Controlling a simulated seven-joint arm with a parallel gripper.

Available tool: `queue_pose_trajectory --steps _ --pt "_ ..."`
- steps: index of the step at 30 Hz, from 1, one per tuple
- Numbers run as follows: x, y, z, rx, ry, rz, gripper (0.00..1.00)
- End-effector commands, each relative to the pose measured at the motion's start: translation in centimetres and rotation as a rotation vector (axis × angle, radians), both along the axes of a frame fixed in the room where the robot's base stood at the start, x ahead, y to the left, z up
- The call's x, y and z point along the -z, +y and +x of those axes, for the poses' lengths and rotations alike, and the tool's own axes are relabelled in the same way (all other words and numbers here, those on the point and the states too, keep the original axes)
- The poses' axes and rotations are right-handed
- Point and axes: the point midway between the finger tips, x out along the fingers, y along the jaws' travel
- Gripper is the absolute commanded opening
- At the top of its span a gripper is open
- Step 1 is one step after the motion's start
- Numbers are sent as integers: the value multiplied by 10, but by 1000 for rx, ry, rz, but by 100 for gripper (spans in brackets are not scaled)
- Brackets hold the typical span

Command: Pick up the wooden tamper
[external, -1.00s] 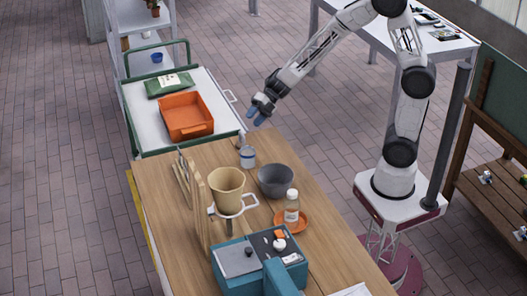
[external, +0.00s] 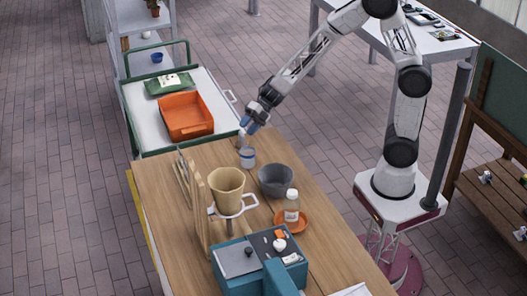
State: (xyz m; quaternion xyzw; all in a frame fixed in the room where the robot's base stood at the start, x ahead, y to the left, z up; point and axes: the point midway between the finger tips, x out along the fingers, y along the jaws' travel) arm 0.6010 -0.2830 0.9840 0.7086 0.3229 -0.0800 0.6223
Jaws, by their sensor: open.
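My gripper (external: 246,126), with blue fingertips, is open and points down over the far end of the wooden table. It is just above and behind a white cup with a blue band (external: 248,157). A small, thin upright thing (external: 241,142) shows beside the cup, close below the fingertips. It may be the wooden tamper, but it is too small to tell. I cannot tell whether the fingertips are around it or only above it.
A grey bowl (external: 275,180), a tan cone dripper on a stand (external: 227,190), a bottle (external: 291,206) on an orange saucer (external: 304,226) and a teal machine (external: 240,265) stand nearer on the table. A cart with an orange bin (external: 185,116) adjoins the far end.

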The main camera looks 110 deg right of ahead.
Motion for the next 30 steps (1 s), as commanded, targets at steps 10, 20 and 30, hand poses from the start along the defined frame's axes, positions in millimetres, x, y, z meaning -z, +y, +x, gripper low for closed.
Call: queue_pose_trajectory --steps 10,20,30 --pt "12 9 19 0 -1 0 47" --pt "13 9 19 0 -1 0 47" --pt "12 9 19 0 -1 0 26"
